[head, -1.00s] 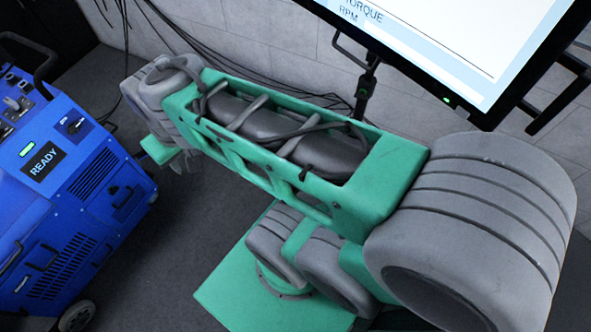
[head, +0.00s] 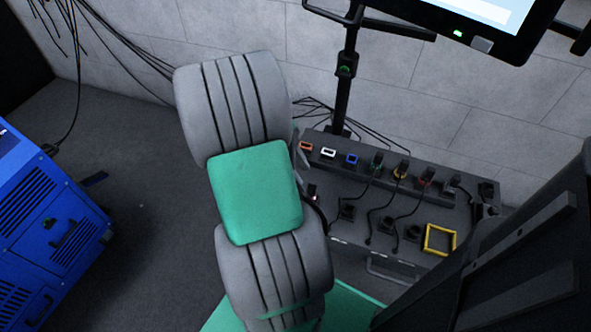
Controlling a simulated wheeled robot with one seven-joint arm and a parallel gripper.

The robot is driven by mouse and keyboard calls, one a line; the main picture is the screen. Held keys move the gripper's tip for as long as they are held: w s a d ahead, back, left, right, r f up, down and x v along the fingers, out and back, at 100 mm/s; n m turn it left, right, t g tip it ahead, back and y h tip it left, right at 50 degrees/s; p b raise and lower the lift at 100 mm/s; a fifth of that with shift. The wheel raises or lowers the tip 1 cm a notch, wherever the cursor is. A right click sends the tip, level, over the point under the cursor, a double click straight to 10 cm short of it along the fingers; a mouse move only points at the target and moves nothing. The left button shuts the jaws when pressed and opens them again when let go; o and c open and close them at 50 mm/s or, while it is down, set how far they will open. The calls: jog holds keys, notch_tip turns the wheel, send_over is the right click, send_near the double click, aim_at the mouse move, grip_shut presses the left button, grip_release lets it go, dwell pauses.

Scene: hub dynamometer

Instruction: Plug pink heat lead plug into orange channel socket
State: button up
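A socket with an orange rim (head: 306,146) sits at the left end of the back row on a dark panel (head: 335,182). It looks empty. A yellow-orange fitting (head: 402,169) farther right in the row has a black plug and lead at it. I cannot make out a pink plug. A small dark piece with a pale tip (head: 312,190) stands at the panel's left edge, partly hidden by my arm; its colour is unclear. My gripper is not in view; only my green and grey arm links show, left of the panel.
White (head: 328,153) and blue (head: 352,159) sockets lie beside the orange one. Several dark plugs with leads and a yellow square frame (head: 440,240) occupy the panel. A monitor pole (head: 347,80) rises behind. A blue machine (head: 45,225) stands left, with clear floor between.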

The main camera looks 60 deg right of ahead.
aim_at(309, 185)
jog(key=b+x, duration=0.4)
jog(key=x, duration=0.3)
jog(key=shift+f+b, duration=0.15)
jog(key=shift+b, duration=0.25)
grip_shut()
dwell(0.3)
jog(key=shift+r+p, duration=2.8)
jog(key=shift+r, duration=0.85)
